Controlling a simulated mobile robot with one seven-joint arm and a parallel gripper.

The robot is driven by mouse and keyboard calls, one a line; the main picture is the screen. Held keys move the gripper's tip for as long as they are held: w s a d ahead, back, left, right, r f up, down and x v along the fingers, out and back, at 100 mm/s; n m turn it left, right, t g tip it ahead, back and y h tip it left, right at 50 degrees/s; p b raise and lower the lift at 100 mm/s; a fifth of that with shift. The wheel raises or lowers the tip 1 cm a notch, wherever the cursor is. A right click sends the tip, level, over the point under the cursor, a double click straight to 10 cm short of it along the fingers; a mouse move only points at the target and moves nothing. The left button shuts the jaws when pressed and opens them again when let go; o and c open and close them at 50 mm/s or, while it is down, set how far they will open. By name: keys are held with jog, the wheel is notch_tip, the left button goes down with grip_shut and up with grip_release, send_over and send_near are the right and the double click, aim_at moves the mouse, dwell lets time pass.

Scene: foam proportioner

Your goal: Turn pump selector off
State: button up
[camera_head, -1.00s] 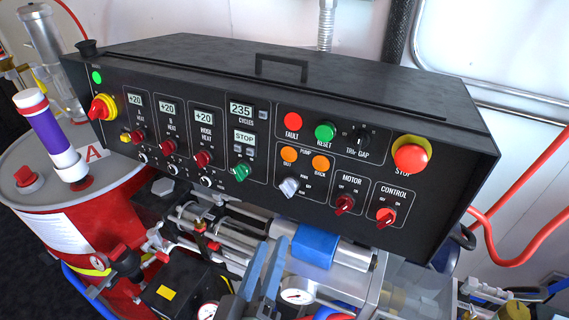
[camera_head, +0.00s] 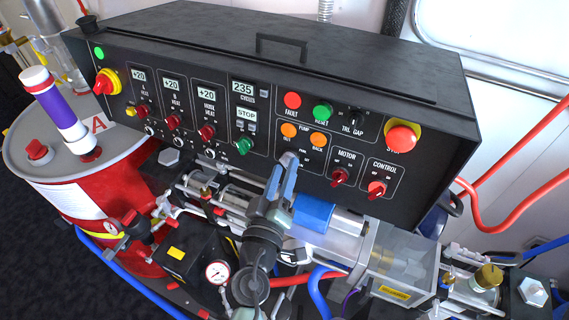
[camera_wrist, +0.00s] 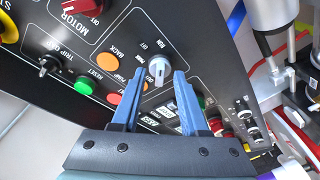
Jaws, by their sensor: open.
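The pump selector is a light grey knob (camera_wrist: 158,68) on the black control panel, beside the PUMP label and the orange lights. In the wrist view it shows between the tips of my two blue-grey fingers. My gripper (camera_wrist: 158,77) is open, with one finger on each side of the knob; I cannot tell whether either touches it. In the head view my gripper (camera_head: 285,172) reaches up to the panel below the orange lights (camera_head: 289,130) and largely hides the knob. Its exact pointing direction is hard to read.
The red motor knob (camera_head: 340,176) and red control knob (camera_head: 377,189) are to the right. The green knob (camera_head: 243,146) is to the left. The red stop button (camera_head: 402,138) is at upper right. Pipes and a blue block (camera_head: 313,213) lie below the panel.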

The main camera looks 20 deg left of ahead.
jog(key=shift+w, duration=0.45)
grip_shut()
